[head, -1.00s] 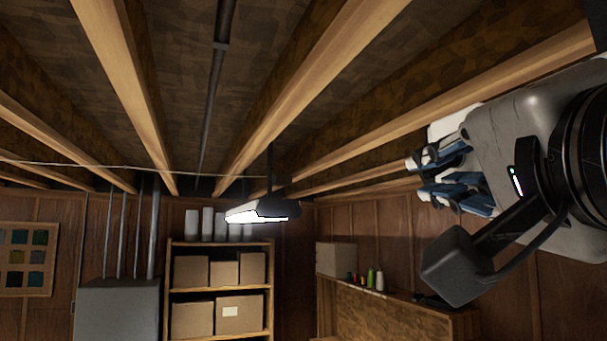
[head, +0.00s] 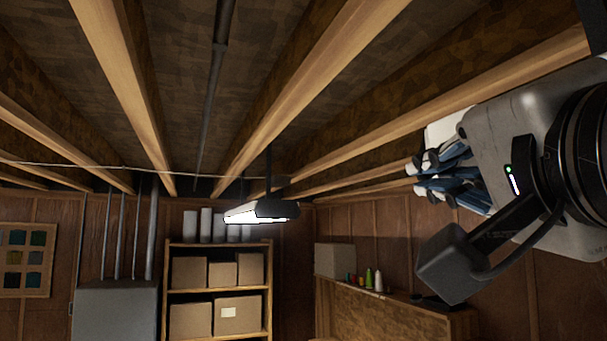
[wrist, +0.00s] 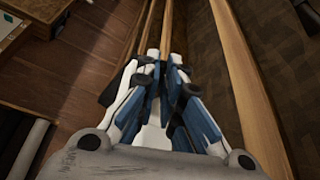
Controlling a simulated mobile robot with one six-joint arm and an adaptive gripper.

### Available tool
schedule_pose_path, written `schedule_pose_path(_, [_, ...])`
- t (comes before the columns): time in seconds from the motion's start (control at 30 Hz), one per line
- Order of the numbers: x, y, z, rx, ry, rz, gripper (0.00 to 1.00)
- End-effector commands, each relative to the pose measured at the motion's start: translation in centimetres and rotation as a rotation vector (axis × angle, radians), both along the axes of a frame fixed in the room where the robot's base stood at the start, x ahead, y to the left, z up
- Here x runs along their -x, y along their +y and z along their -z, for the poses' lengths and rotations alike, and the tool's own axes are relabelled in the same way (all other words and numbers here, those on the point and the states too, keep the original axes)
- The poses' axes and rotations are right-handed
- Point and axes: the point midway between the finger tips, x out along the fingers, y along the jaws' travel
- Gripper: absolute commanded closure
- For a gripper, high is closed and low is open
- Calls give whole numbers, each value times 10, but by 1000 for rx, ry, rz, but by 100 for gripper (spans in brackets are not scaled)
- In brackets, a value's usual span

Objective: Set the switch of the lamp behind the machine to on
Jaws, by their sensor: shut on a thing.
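A hanging lamp (head: 262,212) with a dark housing and a bright, lit underside hangs below the ceiling beams, left of my gripper in the head view. No switch can be made out on it. My gripper (head: 417,178), with blue and white fingers, is at the right, up near the beams. In the wrist view, my gripper's fingers (wrist: 161,62) are drawn close together. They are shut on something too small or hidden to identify. I cannot make out the machine or a lamp behind it.
Wooden beams (head: 318,95) run close above my gripper. A shelf (head: 220,289) with cardboard boxes stands at the back, beside a grey metal cabinet (head: 115,308). Thread spools (head: 369,279) and a pale box (head: 334,260) stand on a ledge at the right wall. The middle air is open.

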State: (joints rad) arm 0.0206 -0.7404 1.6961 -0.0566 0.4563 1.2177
Motion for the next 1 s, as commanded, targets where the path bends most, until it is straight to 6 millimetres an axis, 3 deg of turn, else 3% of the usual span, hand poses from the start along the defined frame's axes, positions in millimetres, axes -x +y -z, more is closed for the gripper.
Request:
schedule_pose_path(0.57, [0, 5, -9, -204, 64, -7, 100])
schedule_pose_path(1.0, [1, 2, -31, -577, 185, 7, 100])
